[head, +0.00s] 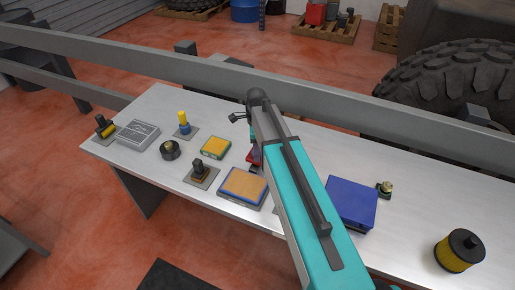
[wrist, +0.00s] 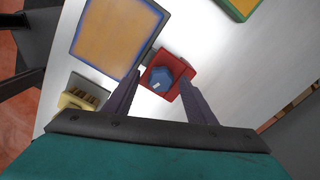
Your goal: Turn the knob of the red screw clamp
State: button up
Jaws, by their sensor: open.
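The red screw clamp (wrist: 179,60) shows in the wrist view just beyond the middle of my gripper, with a blue faceted knob (wrist: 158,84) on its near side. A pale mark shows on the knob's face. My gripper (wrist: 160,79) is open. One finger is on the left of the knob and one on the right, with a gap to the knob visible on the right. I cannot tell whether the left finger touches the clamp or how high the fingers are. In the head view, only a sliver of the red clamp (head: 253,157) shows; my arm hides the rest.
An orange board with a blue edge (wrist: 118,38) lies close to the left finger. A green-edged yellow pad (head: 215,148), a blue box (head: 352,203) and a yellow filter (head: 460,251) also stand on the table (head: 300,150).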

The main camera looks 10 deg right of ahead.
jog(key=shift+f, duration=0.1)
jog(key=c, duration=1)
jog(key=shift+d, duration=0.2)
jog(key=shift+c, duration=0.2)
jog(key=shift+a, duration=0.15)
jog(key=shift+f+n+b, duration=0.1)
jog(key=shift+n+b, duration=0.2)
jog(key=shift+n, duration=0.1)
